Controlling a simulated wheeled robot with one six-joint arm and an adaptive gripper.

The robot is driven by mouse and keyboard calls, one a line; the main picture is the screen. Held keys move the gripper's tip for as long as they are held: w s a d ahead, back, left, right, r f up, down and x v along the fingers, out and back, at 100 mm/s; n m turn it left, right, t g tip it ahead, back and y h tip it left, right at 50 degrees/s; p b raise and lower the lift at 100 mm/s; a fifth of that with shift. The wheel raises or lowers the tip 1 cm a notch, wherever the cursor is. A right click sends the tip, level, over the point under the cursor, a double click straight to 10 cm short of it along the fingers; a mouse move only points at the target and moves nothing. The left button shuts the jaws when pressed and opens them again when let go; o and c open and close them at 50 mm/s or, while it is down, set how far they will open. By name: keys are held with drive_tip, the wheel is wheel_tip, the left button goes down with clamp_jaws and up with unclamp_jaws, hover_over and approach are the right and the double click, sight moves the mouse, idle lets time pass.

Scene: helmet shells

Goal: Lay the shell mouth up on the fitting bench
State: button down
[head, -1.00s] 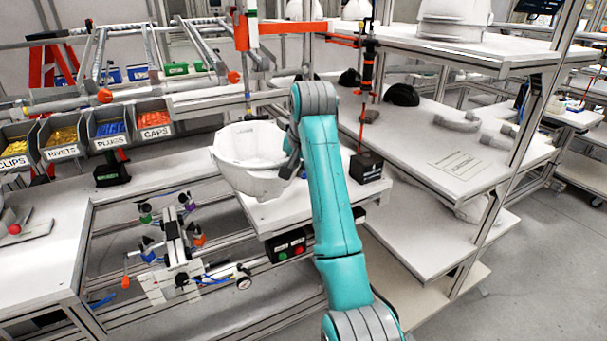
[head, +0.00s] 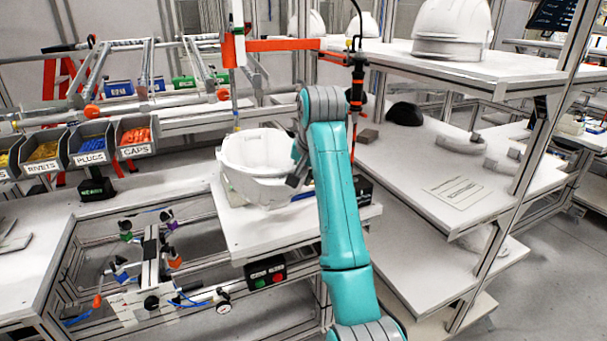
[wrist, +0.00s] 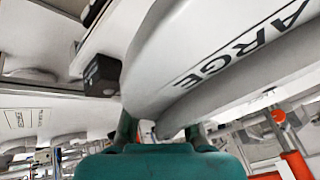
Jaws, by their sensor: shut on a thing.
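The white helmet shell (head: 262,185) has its open mouth facing up, and I see into its hollow. It is over the small white fitting bench (head: 270,229) in the middle of the head view. I cannot tell whether its underside touches the bench. My gripper (head: 299,172) is shut on the shell's right side, partly hidden by my wrist. In the wrist view the shell (wrist: 215,45) fills the upper right, with "LARGE" lettering on its wall. My gripper's fingers (wrist: 160,131) meet its edge there.
A black box (head: 363,188) stands on the bench right of the shell. A red and green button box (head: 265,273) hangs at its front. An orange arm (head: 285,44) and hanging tool (head: 356,85) are above. A shelf rack (head: 440,200) stands right, labelled bins (head: 92,143) left.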

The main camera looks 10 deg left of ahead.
wheel_tip(320, 180, down, 8)
idle(0.9)
drive_tip(key=shift+a+f, duration=0.1)
drive_tip(key=c, duration=1)
unclamp_jaws()
drive_tip(key=shift+o, duration=0.2)
drive_tip(key=v, duration=0.7)
drive_tip(key=shift+r, duration=0.2)
drive_tip(key=shift+s, duration=0.1)
